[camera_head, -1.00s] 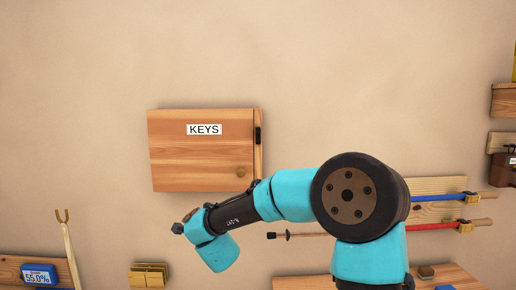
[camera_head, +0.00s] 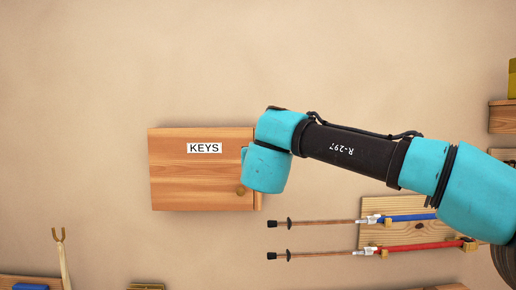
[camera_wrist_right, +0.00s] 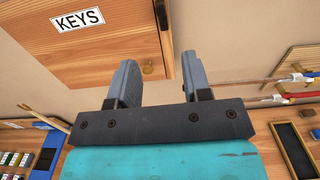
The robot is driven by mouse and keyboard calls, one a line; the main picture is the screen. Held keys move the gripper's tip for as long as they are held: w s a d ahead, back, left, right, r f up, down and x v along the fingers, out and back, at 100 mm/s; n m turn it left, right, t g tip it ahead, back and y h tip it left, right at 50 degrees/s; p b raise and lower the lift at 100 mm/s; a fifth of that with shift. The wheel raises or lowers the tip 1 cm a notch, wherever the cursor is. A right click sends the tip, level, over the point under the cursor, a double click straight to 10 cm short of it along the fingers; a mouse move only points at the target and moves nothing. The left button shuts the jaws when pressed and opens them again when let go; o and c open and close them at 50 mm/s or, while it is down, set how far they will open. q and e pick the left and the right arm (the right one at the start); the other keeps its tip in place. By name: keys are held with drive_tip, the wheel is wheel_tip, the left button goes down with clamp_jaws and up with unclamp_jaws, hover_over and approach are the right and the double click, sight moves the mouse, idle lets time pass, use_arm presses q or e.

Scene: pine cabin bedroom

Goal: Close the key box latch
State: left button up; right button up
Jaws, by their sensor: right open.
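The wooden key box (camera_head: 180,177) with its KEYS label hangs on the wall, its door looking shut. My left gripper is out of view.
Right of and below the box, rods with blue (camera_head: 402,218) and red (camera_head: 420,246) handles lie across a wooden wall board (camera_head: 378,235). A forked wooden stick (camera_head: 62,255) stands at lower left. The wall above and left of the box is bare.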

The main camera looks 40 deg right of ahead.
drive_tip(key=x, duration=1.7)
drive_tip(key=shift+w+d, duration=0.15)
drive_tip(key=shift+w, duration=0.1)
clamp_jaws()
